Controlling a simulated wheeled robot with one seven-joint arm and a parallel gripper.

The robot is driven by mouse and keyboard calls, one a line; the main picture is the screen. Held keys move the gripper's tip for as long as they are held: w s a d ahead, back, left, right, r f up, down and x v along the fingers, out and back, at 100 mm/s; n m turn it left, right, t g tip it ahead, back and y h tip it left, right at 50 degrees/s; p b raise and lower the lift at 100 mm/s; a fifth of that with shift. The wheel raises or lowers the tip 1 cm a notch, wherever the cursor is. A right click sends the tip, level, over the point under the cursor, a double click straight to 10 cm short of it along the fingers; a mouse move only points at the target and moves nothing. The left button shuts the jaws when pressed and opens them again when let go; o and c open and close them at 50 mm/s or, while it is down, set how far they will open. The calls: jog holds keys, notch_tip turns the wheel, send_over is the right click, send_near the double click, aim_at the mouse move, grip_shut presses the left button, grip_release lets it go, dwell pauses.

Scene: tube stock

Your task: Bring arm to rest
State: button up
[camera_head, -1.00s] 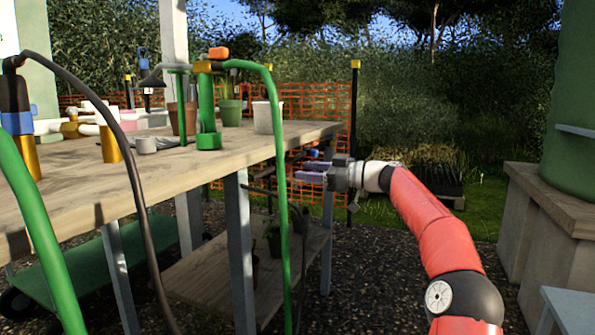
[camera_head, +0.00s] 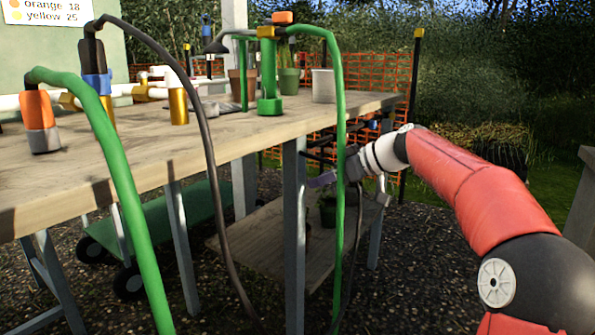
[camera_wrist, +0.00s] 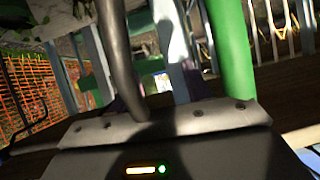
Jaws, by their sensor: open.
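My red arm (camera_head: 465,180) reaches in from the right, bent low beside the wooden bench. My gripper (camera_head: 325,180) is below the level of the bench top, at its right end, and points left. A green hose (camera_head: 340,130) hangs across it in the head view and hides part of it. The jaws are open, with nothing seen held between them. In the wrist view, a dark hose (camera_wrist: 117,50) and a green hose (camera_wrist: 228,45) run close past the gripper housing. I cannot tell whether they touch it.
The bench top (camera_head: 225,140) holds pipes, fittings, a green stand (camera_head: 268,85) and pots. Hoses hang over its front edge. A lower shelf (camera_head: 270,235) and bench leg (camera_head: 294,230) are near my gripper. Gravel ground (camera_head: 415,260) is open to the right.

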jog(key=s+a+f+m+g+h, duration=0.1)
jog(key=s+a+f+m+h, duration=0.15)
jog(key=s, duration=0.35)
jog(key=s+a+f+m+h, duration=0.1)
jog(key=s+f+h, duration=0.25)
jog(key=s, duration=0.35)
jog(key=s+d+f+m+h, duration=0.1)
jog(key=s+d+f+m, duration=0.2)
jog(key=s, duration=0.5)
jog(key=s+d+f+m+h, duration=0.25)
jog(key=s+f, duration=0.25)
jog(key=s, duration=0.3)
jog(key=s+d+f+m+h, duration=0.15)
jog(key=s+d+f, duration=0.25)
jog(key=s, duration=0.4)
notch_tip(320, 180, up, 13)
jog(key=p, duration=1.3)
jog(key=shift+s+r+y+p, duration=0.2)
jog(key=shift+s+y+p, duration=0.05)
jog(key=shift+y+p, duration=0.05)
jog(key=shift+a+m, duration=0.1)
jog(key=shift+m, duration=0.15)
